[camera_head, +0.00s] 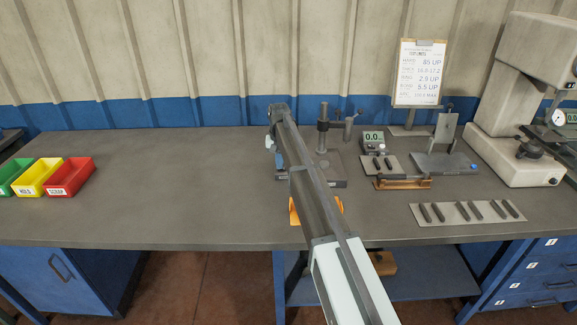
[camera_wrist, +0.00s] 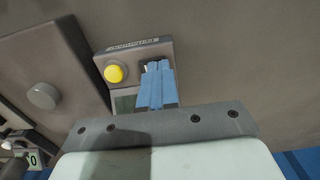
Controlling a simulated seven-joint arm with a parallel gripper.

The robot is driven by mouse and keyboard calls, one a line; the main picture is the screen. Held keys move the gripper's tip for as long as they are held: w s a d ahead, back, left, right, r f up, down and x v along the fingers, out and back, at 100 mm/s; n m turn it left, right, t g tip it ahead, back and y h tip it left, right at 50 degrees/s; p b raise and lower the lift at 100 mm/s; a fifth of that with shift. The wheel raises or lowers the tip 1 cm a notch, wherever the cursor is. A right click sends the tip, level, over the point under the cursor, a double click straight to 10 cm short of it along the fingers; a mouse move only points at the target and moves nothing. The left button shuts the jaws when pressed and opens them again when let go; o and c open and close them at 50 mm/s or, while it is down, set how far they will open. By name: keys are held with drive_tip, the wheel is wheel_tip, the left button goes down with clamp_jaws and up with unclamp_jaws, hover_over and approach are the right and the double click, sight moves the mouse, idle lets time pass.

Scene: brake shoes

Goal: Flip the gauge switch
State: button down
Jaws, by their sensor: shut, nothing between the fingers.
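The gauge box (camera_wrist: 165,50) is a small grey unit with a label strip, a round yellow button (camera_wrist: 114,74) and a dark display (camera_wrist: 124,103), partly covered by my gripper. It lies below my gripper in the wrist view. My gripper (camera_wrist: 158,68) has blue fingers shut together with nothing between them. Its fingertips are over the box, right of the yellow button, at a small dark and light patch that looks like the switch (camera_wrist: 149,66). The fingers hide most of it, so its position and any contact cannot be told.
A column stand (camera_head: 323,125) stands close to my arm. A digital readout (camera_head: 373,139), fixtures and a strip of small dark parts (camera_head: 467,213) are to the right. Red (camera_head: 70,178), yellow and green bins sit at left. The bench between bins and arm is clear.

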drive_tip(key=shift+r, duration=3.3)
